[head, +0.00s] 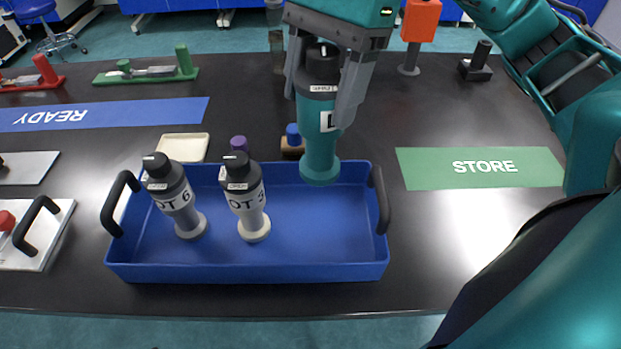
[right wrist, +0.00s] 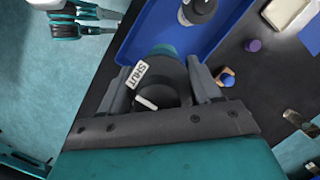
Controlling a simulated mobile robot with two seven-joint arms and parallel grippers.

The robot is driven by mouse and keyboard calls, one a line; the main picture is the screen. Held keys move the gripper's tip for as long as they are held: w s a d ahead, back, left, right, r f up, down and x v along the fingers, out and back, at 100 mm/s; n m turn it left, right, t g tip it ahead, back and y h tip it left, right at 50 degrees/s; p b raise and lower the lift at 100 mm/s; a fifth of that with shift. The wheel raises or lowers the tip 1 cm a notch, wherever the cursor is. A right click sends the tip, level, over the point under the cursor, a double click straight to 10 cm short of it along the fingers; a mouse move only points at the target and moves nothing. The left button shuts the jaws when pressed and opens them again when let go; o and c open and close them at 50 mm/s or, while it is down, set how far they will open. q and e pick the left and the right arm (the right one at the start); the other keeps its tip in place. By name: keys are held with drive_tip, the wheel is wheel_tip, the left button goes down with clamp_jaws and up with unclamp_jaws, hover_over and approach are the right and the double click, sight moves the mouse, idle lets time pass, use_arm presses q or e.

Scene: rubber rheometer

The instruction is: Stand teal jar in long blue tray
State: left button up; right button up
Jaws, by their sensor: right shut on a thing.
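The teal jar (head: 320,150) has a dark cap and is upright in my right gripper (head: 318,108), whose fingers close on its upper part. Its base overlaps the back right of the long blue tray (head: 250,272) in the head view and appears raised above the tray floor. In the right wrist view, the jar's dark cap (right wrist: 158,85) with a SHUT label shows between the fingers, with the tray (right wrist: 140,35) beyond. What looks like my left gripper (right wrist: 95,18) shows small at the top left of the right wrist view; its opening is unclear.
Two grey jars (head: 178,200) (head: 248,200) stand in the tray's left and middle; its right part is bare. A purple-topped item (head: 239,144) and a blue-topped item (head: 293,140) stand behind it. A green STORE mat (head: 480,168) lies to the right.

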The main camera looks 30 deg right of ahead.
sight(318, 176)
wheel_tip(318, 176, down, 14)
drive_tip(key=shift+f+b, duration=0.25)
drive_tip(key=shift+b, duration=0.65)
drive_tip(key=shift+f, duration=0.1)
drive_tip(key=o, duration=1)
drive_tip(key=shift+f+b, duration=0.1)
drive_tip(key=shift+b, duration=0.2)
drive_tip(key=o, duration=0.5)
drive_tip(key=s+p+v, duration=0.1)
drive_tip(key=v, duration=1.1)
drive_tip(key=shift+w+r+p, duration=0.3)
drive_tip(key=shift+w+p, duration=0.1)
drive_tip(key=shift+w, duration=0.1)
drive_tip(key=shift+a, duration=0.15)
